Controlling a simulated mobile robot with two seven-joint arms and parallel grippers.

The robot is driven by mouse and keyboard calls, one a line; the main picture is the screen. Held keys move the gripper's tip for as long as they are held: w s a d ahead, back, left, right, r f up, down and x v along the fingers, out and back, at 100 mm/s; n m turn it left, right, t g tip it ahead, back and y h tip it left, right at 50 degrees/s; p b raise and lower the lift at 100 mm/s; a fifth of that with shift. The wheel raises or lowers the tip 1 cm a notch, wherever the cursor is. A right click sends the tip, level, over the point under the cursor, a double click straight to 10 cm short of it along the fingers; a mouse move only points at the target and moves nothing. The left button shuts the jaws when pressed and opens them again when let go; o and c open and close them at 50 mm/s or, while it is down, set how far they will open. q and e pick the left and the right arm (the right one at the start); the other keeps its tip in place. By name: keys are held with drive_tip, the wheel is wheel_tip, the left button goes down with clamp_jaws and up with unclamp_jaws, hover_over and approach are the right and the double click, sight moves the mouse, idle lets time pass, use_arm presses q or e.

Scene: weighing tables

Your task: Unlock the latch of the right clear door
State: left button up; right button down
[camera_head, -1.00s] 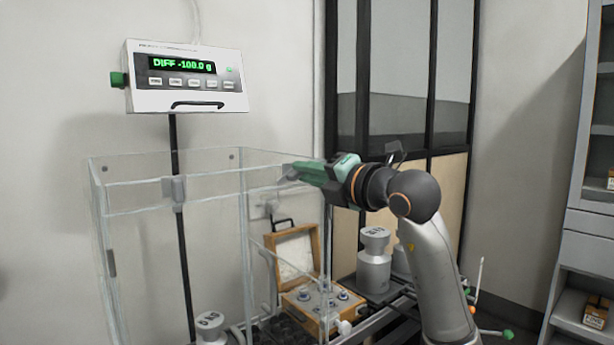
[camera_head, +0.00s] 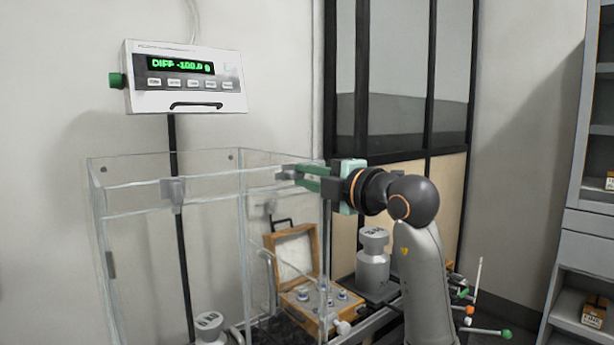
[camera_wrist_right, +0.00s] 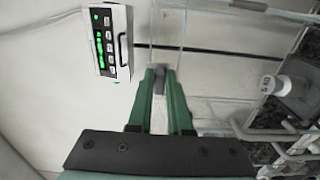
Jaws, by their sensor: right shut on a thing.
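The clear weighing enclosure (camera_head: 140,182) stands at the left centre in the head view. My right gripper (camera_head: 290,175) reaches in from the right at the upper edge of its right side. Its green fingers are shut on a small grey latch, which is mostly hidden by them in the head view. In the right wrist view the latch (camera_wrist_right: 159,84) shows as a grey piece between the fingertips (camera_wrist_right: 160,76). Another grey latch (camera_head: 173,193) sits on the upper edge of the near side, with nothing touching it. My left gripper is not in view.
A display box (camera_head: 186,78) on a black post reads DIFF -100.0 g. An open wooden box (camera_head: 293,250) with small weights stands behind the enclosure's right side. A large metal weight (camera_head: 373,268) is below my right arm; another weight (camera_head: 210,327) is at the bottom left.

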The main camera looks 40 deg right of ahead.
idle(0.3)
drive_tip(key=c, duration=0.9)
unclamp_jaws()
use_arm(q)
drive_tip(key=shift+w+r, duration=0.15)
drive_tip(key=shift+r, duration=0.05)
use_arm(e)
drive_tip(key=shift+o, duration=0.3)
use_arm(q)
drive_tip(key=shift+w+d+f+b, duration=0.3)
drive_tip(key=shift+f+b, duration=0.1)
drive_tip(key=shift+b, duration=0.3)
use_arm(e)
drive_tip(key=s+d, duration=0.1)
drive_tip(key=s, duration=1.1)
drive_tip(key=shift+s, duration=0.25)
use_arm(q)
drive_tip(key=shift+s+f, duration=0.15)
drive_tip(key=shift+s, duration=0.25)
